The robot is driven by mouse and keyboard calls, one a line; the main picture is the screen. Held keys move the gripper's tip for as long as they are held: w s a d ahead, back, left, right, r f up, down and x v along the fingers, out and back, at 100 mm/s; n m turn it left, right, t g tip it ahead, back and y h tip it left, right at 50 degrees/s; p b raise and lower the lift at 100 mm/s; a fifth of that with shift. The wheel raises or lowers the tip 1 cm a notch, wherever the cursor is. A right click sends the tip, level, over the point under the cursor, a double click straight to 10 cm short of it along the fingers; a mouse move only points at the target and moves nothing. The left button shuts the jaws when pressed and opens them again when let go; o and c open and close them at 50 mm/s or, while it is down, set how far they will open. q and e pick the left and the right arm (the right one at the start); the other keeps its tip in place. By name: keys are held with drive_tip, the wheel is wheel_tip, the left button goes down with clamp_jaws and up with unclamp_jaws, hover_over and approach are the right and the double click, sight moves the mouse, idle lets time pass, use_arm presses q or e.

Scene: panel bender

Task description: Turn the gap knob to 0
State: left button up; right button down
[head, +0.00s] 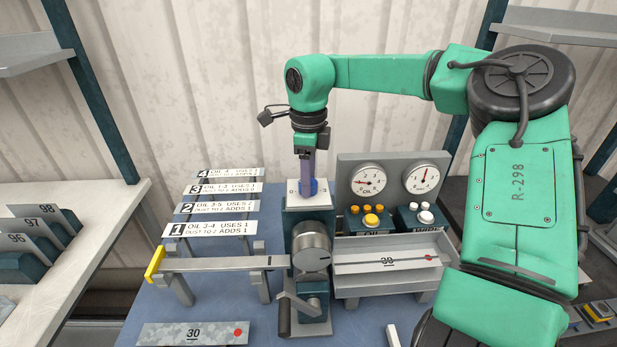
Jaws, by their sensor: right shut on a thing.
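The gap knob (309,188) is a small blue knob on a pale plate (293,192) with small marks, on top of the bender's blue-grey body (309,222). My right gripper (308,182) points straight down from above and is shut on the knob. Its fingers cover much of the knob, so I cannot read its setting; a "0" seems to show on the plate's left side. My left gripper is not in view.
A round grey drum (312,246) and a crank (285,314) stand in front. Right are a gauge panel (392,168), buttons and a tray (388,282) holding a "30" strip. Numbered signs (221,205) stand left. A "30" plate (193,333) lies at the front.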

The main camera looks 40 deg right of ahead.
idle(0.4)
drive_tip(key=shift+c, duration=1.5)
unclamp_jaws()
wheel_tip(320, 180, up, 14)
drive_tip(key=b, duration=0.1)
drive_tip(key=shift+r, duration=0.25)
